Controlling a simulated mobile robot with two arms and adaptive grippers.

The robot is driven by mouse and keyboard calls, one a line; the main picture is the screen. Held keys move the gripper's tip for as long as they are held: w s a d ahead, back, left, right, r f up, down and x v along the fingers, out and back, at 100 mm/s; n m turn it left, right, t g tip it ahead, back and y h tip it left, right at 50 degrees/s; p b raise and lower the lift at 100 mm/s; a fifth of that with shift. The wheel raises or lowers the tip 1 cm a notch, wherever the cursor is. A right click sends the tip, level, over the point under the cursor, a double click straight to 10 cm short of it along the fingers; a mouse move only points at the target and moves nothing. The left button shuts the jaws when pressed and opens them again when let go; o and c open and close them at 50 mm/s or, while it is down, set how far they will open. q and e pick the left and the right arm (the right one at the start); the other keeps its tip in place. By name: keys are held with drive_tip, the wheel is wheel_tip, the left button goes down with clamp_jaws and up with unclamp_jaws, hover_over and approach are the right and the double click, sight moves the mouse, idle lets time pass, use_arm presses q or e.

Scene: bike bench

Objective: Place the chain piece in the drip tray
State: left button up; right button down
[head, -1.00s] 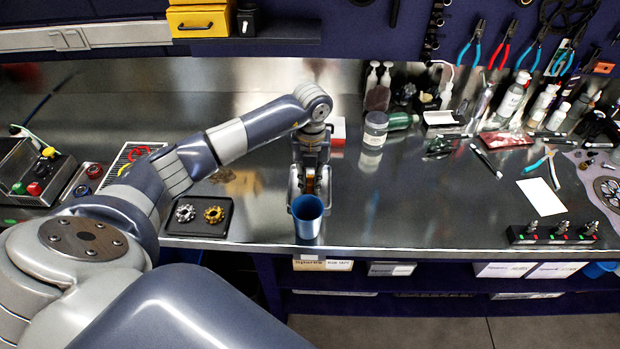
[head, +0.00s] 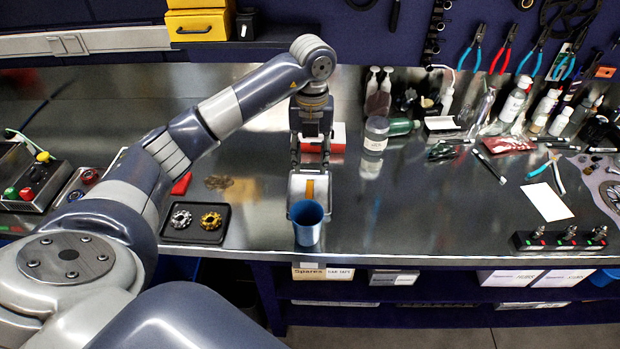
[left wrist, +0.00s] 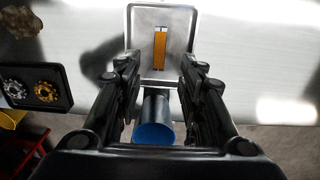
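The chain piece (head: 309,189), a short orange-gold strip, lies flat in the pale metal drip tray (head: 293,192). In the left wrist view the chain piece (left wrist: 160,50) is upright in the picture, inside the rim of the drip tray (left wrist: 132,40). My left gripper (head: 311,162) is above the tray's far side, pointing down. In the left wrist view the two fingers of my left gripper (left wrist: 160,85) are wide apart with nothing between them, clear of the chain piece. My right gripper is in neither view.
A blue cup (head: 307,226) stands in front of the tray, hiding part of its near edge. A black tray (head: 194,236) with silver and gold sprockets lies to the left. A red-and-white box (head: 338,137) and a jar (head: 376,133) are behind.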

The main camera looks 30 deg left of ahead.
use_arm(q)
drive_tip(key=shift+r, duration=1.45)
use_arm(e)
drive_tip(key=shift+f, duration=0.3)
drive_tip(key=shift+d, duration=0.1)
